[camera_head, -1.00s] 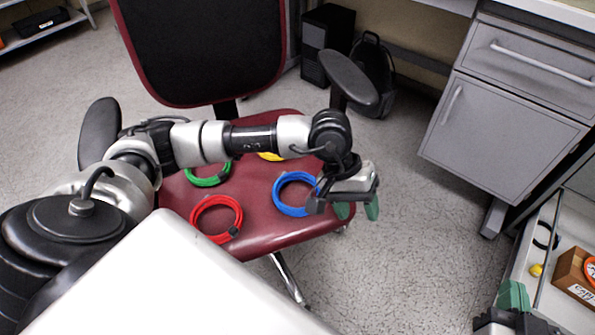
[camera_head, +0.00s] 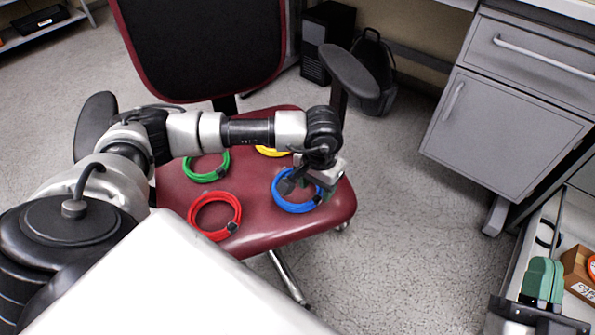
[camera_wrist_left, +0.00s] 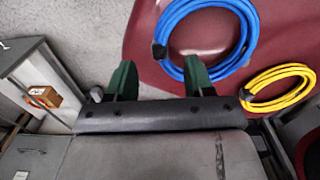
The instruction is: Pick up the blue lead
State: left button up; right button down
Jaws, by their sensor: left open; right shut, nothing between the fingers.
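The blue lead (camera_head: 289,206) is a coiled ring lying on the dark red chair seat (camera_head: 262,231). My left gripper (camera_head: 314,187) is over its right side and hides part of it. In the left wrist view the blue lead (camera_wrist_left: 247,48) is at the top. My left gripper (camera_wrist_left: 160,78) shows there with its green fingers apart and empty. The ring's lower left part, with a black connector, appears between and just beyond the fingertips; I cannot tell the height gap. My right gripper (camera_head: 542,280) is shut and empty at the lower right.
A green lead (camera_head: 207,178), a red lead (camera_head: 213,235) and a partly hidden yellow lead (camera_head: 270,152) lie on the same seat. The chair's armrest (camera_head: 348,72) rises close to my left wrist. A grey cabinet (camera_head: 503,133) stands right. A cardboard box (camera_head: 581,275) is by my right gripper.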

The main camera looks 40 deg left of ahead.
aim_at(316, 197)
pick_arm(q)
notch_tip(316, 197, down, 3)
jog(key=shift+w+a+f+b, duration=0.1)
jog(key=shift+a+f+b, duration=0.05)
jog(key=shift+b, duration=0.4)
jog(key=shift+f, duration=0.65)
pick_arm(e)
jog(key=s+r+t+y, duration=0.1)
jog(key=t, duration=0.1)
jog(key=s+r+t, duration=0.2)
jog(key=shift+r+y, duration=0.3)
jog(key=shift+y, duration=0.1)
pick_arm(q)
jog(key=shift+c, duration=0.3)
grip_shut()
